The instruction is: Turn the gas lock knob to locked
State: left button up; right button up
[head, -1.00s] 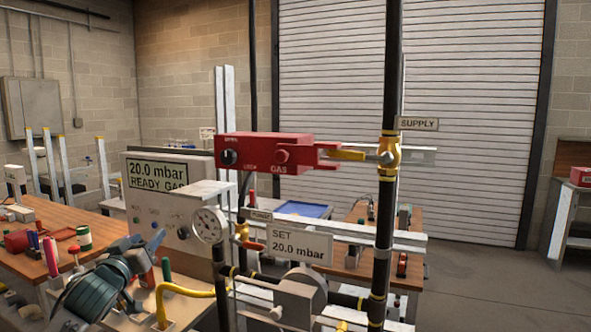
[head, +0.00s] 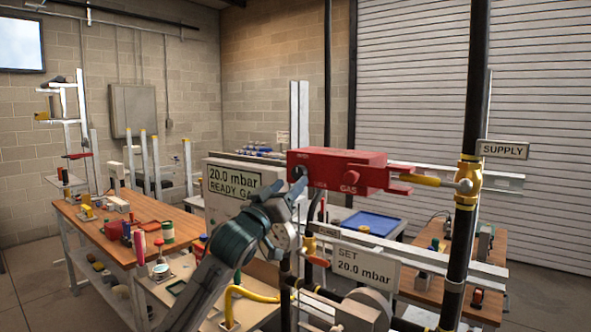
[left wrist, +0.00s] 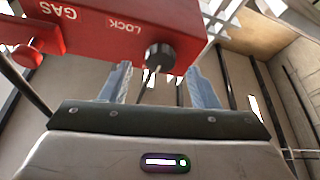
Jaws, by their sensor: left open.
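The red gas lock box (head: 338,172) is mounted on the pipe rig, with GAS and LOCK lettering on its face. Its black round knob (left wrist: 160,57) shows in the left wrist view at the box's end, beside the word LOCK. My left gripper (head: 298,182) is raised to the box's left end. In the left wrist view (left wrist: 159,67) its two fingers are apart, with the knob in line with the gap. I cannot tell whether either finger touches it. My right gripper is out of view.
A yellow-handled supply valve (head: 466,185) sits on the black vertical pipe at right. The white READY panel (head: 235,183) stands behind my left arm. The SET 20.0 mbar sign (head: 366,264) hangs below the box. A wooden workbench (head: 90,222) with tools is at left.

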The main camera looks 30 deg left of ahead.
aim_at(297, 176)
pick_arm(q)
jog(key=shift+p+x, duration=0.5)
jog(key=shift+x, duration=0.75)
jog(key=shift+w+r, duration=0.15)
jog(key=shift+w, duration=0.35)
jog(key=c, duration=1)
jog(key=shift+o, duration=0.2)
jog(key=shift+a, duration=0.1)
